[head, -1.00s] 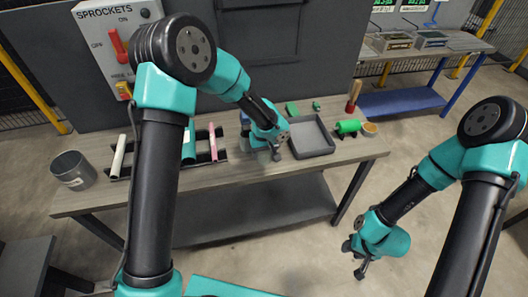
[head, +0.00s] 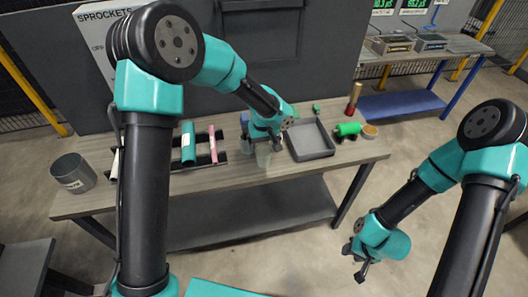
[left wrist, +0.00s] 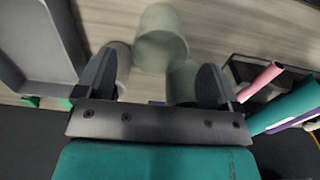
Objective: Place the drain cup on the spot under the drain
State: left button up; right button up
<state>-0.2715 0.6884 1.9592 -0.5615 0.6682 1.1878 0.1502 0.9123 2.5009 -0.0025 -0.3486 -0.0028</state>
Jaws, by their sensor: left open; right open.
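My left gripper (head: 268,139) is open over the workbench, just left of the grey tray. A pale grey-green cup (head: 263,157) stands on the bench below it. In the left wrist view this cup (left wrist: 162,40) lies beyond the open fingertips (left wrist: 157,78), roughly between them, with no finger closed on it. Two more pale cups show there, one beside the left finger (left wrist: 123,68) and one near the right finger (left wrist: 183,82), both partly hidden. My right gripper (head: 362,257) is open and empty, off the bench's front right. I cannot pick out the drain or its spot.
A grey tray (head: 325,152) sits to the right. Beyond it are a green cylinder (head: 348,129) and a small orange-filled bowl (head: 369,131). A black rack with coloured tubes (head: 188,145) and a metal bucket (head: 73,174) are to the left. The bench's front strip (head: 230,180) is clear.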

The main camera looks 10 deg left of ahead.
pick_arm(q)
notch_tip(320, 180, up, 6)
jog(key=shift+r, duration=0.25)
jog(key=shift+o, duration=0.4)
jog(key=shift+s+f, duration=0.1)
